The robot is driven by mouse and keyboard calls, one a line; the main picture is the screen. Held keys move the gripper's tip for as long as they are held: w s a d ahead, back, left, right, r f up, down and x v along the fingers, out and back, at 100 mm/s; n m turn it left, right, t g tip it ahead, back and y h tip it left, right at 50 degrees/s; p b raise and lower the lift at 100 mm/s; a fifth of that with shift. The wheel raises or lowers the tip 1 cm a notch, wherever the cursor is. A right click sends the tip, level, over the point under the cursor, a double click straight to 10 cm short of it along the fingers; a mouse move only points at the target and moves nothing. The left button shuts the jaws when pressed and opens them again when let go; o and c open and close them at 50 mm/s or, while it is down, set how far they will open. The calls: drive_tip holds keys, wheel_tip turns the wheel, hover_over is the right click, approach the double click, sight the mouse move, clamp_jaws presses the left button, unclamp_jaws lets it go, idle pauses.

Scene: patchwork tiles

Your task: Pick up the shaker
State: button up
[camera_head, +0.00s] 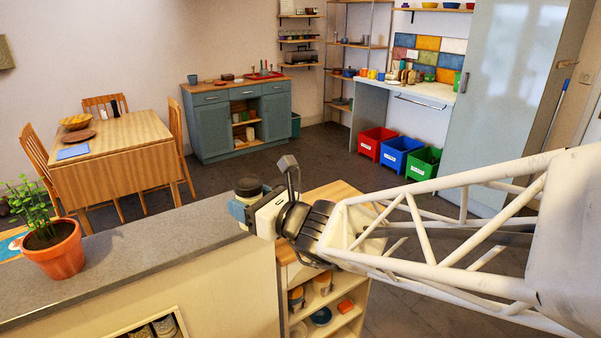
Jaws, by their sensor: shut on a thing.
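My gripper (246,206) is over the right end of the grey counter, at the middle of the view. It is shut on a small dark, round-topped thing, which I take to be the shaker (248,186). Its dark top shows above the fingers, and its lower part is hidden behind them and the white gripper body. I cannot tell whether its base touches the counter.
The grey counter (150,248) is clear between my gripper and a potted plant (62,255) at left. A wooden shelf unit (335,300) stands below my arm. Further back are a dining table (120,150), a blue-grey cabinet (212,128) and red, blue and green bins (374,143).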

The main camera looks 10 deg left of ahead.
drive_tip(key=shift+s+d+r, duration=0.1)
drive_tip(key=shift+s+d, duration=0.35)
drive_tip(key=shift+s, duration=0.15)
drive_tip(key=shift+w, duration=0.15)
idle(0.3)
drive_tip(key=shift+w, duration=0.55)
drive_tip(key=w, duration=0.3)
drive_tip(key=w+f+n, duration=0.1)
drive_tip(key=w, duration=0.2)
drive_tip(key=w+n+h, duration=0.1)
drive_tip(key=w, duration=0.2)
drive_tip(key=shift+w+d+f, duration=0.2)
drive_tip(key=shift+w+f, duration=0.15)
drive_tip(key=w+d+f+n+h, duration=0.1)
drive_tip(key=w+d+f, duration=0.3)
drive_tip(key=w, duration=0.6)
drive_tip(key=w+d+f+n+h, duration=0.1)
drive_tip(key=w+d+f+n, duration=0.2)
drive_tip(key=w+f, duration=0.3)
drive_tip(key=w+d+f+n+h, duration=0.1)
drive_tip(key=w+d+f+n, duration=0.2)
drive_tip(key=w, duration=1.3)
drive_tip(key=shift+d+f, duration=1.05)
drive_tip(key=shift+d, duration=0.4)
drive_tip(key=shift+f+n+t, duration=0.1)
drive_tip(key=shift+n+t, duration=0.2)
drive_tip(key=shift+n, duration=0.1)
